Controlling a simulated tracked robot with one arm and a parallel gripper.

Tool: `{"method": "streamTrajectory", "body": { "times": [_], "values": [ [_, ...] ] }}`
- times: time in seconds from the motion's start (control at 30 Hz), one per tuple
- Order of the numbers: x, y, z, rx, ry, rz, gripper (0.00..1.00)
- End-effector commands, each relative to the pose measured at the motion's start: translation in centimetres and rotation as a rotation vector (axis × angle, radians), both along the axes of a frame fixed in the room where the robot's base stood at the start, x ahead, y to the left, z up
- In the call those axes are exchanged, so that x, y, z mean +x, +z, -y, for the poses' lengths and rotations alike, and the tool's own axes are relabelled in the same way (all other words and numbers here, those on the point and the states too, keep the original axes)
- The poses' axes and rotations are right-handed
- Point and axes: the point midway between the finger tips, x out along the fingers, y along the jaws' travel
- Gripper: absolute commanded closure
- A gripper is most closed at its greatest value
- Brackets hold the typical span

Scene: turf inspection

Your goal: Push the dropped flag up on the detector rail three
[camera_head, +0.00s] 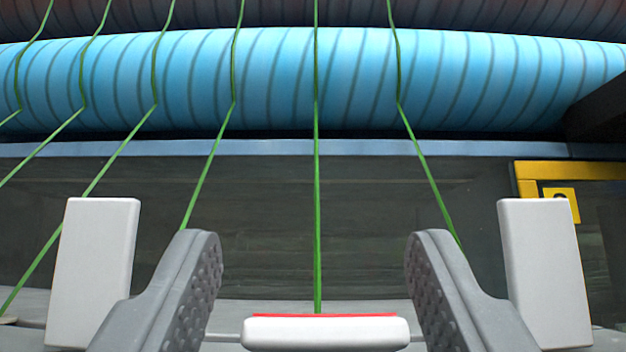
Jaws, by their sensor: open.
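A white bar with a red upper edge (325,333) lies low and flat at the bottom centre and looks like the dropped flag. A green yarn comes down to just behind it. White upright plates stand on either side, one at the left (95,270) and one at the right (545,275); they look like raised flags. My gripper (313,245) is open, with one grey studded finger on each side of the white bar and nothing between its fingertips. The fingers appear apart from the bar. The rail is mostly hidden or below the frame.
A blue striped roller (320,82) spans the back above a dark panel (265,215). Several green yarns (317,200) run down from it, some passing behind my fingers. A yellow frame (525,178) with a partly hidden label (566,198) stands at the right.

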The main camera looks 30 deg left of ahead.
Motion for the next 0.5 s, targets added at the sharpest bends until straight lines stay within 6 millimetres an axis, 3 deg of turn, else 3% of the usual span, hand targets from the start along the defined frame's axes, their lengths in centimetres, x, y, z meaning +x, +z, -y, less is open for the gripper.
{"method": "streamTrajectory", "body": {
  "times": [0.2, 0.5],
  "values": [
    [1.0, 1.2, -0.5, -0.001, -0.002, 0.002, 0.49],
    [1.2, 1.4, -0.5, 0.000, -0.003, 0.000, 0.49]
  ]
}}
